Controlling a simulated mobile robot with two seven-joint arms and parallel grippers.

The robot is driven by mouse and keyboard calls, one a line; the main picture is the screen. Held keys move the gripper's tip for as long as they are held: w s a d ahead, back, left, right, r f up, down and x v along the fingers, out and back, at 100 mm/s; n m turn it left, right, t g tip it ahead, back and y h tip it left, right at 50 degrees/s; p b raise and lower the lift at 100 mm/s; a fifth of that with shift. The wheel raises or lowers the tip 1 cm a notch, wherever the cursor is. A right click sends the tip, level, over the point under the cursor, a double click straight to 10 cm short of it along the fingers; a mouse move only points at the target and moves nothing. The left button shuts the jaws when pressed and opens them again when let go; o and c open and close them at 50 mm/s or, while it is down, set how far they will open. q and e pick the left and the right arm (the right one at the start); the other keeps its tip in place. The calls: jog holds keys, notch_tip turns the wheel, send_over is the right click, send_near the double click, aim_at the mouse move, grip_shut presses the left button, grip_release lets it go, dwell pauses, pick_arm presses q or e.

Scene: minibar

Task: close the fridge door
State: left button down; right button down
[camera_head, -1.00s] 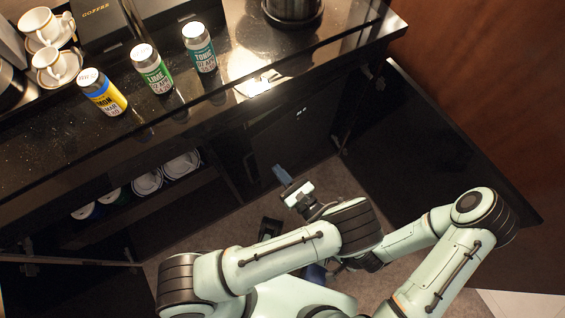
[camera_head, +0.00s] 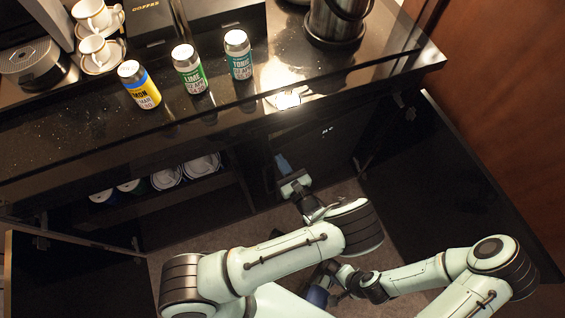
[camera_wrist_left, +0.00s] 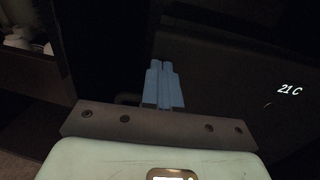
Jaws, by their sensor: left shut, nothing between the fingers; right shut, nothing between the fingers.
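The fridge door (camera_head: 325,150) is a dark panel under the counter with a small lit display, which reads 21 C in the left wrist view (camera_wrist_left: 289,90). Whether it sits fully flush is too dark to tell. My left gripper (camera_head: 283,163) is shut and empty, its blue fingers pointing at the left part of the fridge front. In the left wrist view its fingertips (camera_wrist_left: 163,66) are close to the dark panel; contact cannot be told. My right gripper (camera_head: 318,296) is shut and empty, low and partly hidden behind my left arm.
Open cabinet doors stand at right (camera_head: 440,180) and lower left (camera_head: 75,275). A shelf with dishes (camera_head: 165,178) is left of the fridge. The counter (camera_head: 90,130) above holds several cans, cups and a metal bucket (camera_head: 336,22).

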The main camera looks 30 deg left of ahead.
aim_at(271, 147)
pick_arm(q)
jog(key=p+x, duration=0.1)
jog(key=x, duration=0.5)
jog(key=shift+s+a, duration=0.1)
jog(key=shift+s, duration=0.05)
jog(key=shift+a+r, duration=0.2)
jog(key=shift+a, duration=0.05)
pick_arm(e)
jog(key=shift+s+d+r, duration=0.15)
jog(key=shift+s+r, duration=0.2)
pick_arm(q)
jog(key=shift+d, duration=0.1)
